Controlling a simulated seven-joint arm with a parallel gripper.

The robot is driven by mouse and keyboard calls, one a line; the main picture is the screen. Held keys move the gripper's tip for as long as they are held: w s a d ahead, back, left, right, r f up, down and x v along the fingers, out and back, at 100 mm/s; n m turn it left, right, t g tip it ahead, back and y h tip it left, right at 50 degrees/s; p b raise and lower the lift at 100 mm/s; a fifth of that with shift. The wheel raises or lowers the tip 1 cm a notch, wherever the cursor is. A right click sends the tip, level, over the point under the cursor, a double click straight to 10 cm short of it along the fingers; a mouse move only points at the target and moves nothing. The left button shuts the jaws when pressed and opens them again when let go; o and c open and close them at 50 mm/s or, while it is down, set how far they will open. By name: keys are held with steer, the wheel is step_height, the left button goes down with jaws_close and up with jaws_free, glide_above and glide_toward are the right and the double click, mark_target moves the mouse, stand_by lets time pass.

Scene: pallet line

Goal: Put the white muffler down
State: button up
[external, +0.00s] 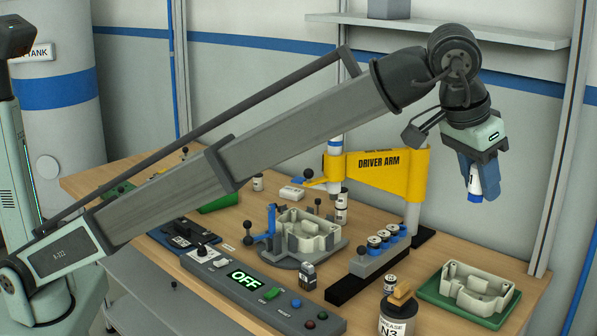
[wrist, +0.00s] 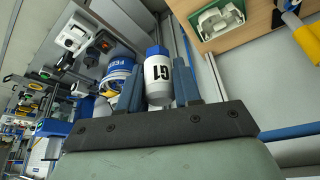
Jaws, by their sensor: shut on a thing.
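The white muffler (wrist: 158,82), a white cylinder with a blue hexagonal end and the marking "G1", sits between the two blue fingers of my gripper (wrist: 157,88) in the wrist view. In the external view my gripper (external: 480,182) points down and is shut on the muffler (external: 474,183). It holds the muffler high above the right part of the workbench, right of the yellow driver arm and touching nothing below. Part of the muffler is hidden by the fingers.
Below on the bench (external: 150,182) are a green tray (external: 437,299) with a pale housing, a grease can (external: 397,318), and a grey rack (external: 375,263) of small blue-topped parts. The yellow driver arm (external: 385,173) stands left of my gripper. A control box (external: 225,283) reads OFF.

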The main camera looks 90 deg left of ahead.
steer(key=shift+s+d+f, duration=0.25)
steer(key=shift+d, duration=0.25)
steer(key=shift+s+d+f, duration=0.2)
steer(key=shift+d+f, duration=0.05)
steer(key=shift+d, duration=0.2)
steer(key=shift+w+a+f, duration=0.15)
steer(key=shift+a+f, duration=0.3)
steer(key=shift+f, duration=0.25)
steer(key=a+f, duration=1.7)
glide_above(373, 309)
steer(key=s, duration=0.1)
step_height(373, 309, down, 17)
steer(key=shift+s+d+f, duration=0.1)
steer(key=shift+f, duration=2.15)
steer(key=shift+s+d+f, duration=0.1)
steer(key=shift+f, duration=2.15)
steer(key=shift+f, duration=0.15)
steer(key=o, duration=1)
steer(key=shift+o, duration=0.2)
